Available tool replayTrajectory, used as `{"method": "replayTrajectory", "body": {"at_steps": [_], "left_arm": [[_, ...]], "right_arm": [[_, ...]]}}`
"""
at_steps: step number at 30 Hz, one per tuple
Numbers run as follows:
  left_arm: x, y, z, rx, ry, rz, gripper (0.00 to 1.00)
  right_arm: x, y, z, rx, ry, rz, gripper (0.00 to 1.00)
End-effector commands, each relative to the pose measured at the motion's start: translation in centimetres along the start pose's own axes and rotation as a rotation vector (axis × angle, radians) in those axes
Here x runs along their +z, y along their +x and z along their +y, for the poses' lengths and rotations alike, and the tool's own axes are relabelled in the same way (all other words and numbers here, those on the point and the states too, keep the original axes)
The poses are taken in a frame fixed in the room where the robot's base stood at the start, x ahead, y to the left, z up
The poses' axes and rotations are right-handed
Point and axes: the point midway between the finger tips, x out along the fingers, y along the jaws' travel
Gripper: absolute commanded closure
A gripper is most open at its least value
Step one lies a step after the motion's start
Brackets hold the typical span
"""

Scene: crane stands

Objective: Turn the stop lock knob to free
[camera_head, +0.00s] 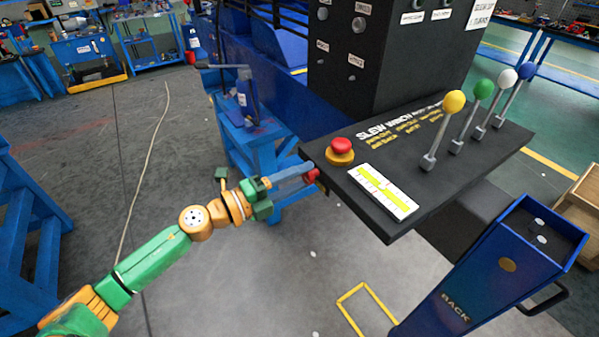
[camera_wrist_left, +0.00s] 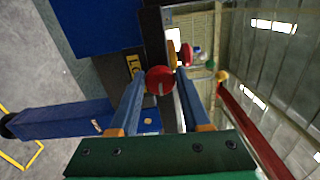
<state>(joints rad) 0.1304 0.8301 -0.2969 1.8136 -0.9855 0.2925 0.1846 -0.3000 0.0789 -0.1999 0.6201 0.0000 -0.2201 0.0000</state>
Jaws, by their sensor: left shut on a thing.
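The stop lock knob is a small red round knob (camera_head: 312,175) on the left edge of the black control panel (camera_head: 400,221). In the left wrist view the red knob (camera_wrist_left: 160,80) shows a pale line on its face, running roughly up and down in the picture. My left gripper (camera_head: 308,174) reaches the knob from the left, and its two blue fingers (camera_wrist_left: 156,92) are shut on it from both sides. A label beside the knob is partly hidden, so I cannot read its marks. My right gripper is not in view.
A red mushroom button (camera_head: 341,147) on a yellow base stands on the panel near the knob. Levers with yellow (camera_head: 455,101), green, white and blue balls rise at the right. A blue stand (camera_head: 245,140) is behind my left gripper. Grey floor is clear below the arm.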

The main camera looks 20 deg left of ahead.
Motion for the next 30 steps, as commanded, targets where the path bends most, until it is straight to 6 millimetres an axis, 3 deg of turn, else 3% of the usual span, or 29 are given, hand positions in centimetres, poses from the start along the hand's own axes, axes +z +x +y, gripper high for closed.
{"method": "replayTrajectory", "body": {"at_steps": [23,24,27,30], "left_arm": [[0.02,0.0,0.06,0.0,-0.09,0.0,1.0],[0.02,0.0,0.06,0.0,-0.09,0.0,0.45],[0.01,0.0,0.05,0.0,-0.09,0.0,0.24],[0.01,0.0,0.05,0.0,-0.089,0.0,0.24]], "right_arm": [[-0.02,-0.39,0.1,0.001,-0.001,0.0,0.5],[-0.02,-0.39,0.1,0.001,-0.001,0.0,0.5],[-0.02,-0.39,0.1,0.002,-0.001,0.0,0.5],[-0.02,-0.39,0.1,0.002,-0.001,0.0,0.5]]}}
